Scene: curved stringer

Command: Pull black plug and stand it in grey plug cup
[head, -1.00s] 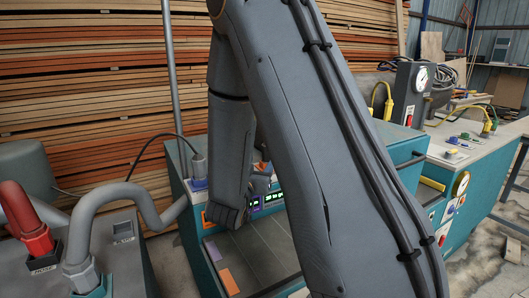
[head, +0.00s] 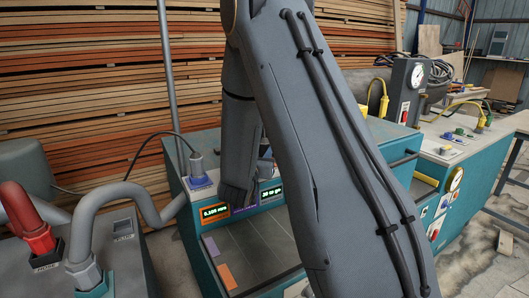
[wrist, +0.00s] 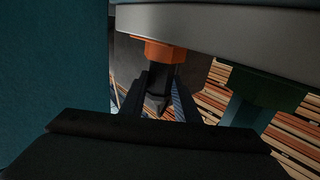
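In the wrist view a dark, black plug-like piece (wrist: 157,84) hangs below an orange collar (wrist: 162,53) under a grey ledge. My gripper (wrist: 159,88) has one dark finger on each side of this piece. The view is too dark to tell whether the fingers touch it. In the head view my gripper's fingers and this piece are hidden behind my arm, in front of the teal machine (head: 190,250). I cannot make out a grey plug cup in either view.
A grey plug (head: 197,163) with a black cable stands in a blue socket at the machine's back left. A grey box on the left carries a red connector (head: 38,232) and a thick grey hose (head: 105,190). A gauge post (head: 408,92) stands behind my arm.

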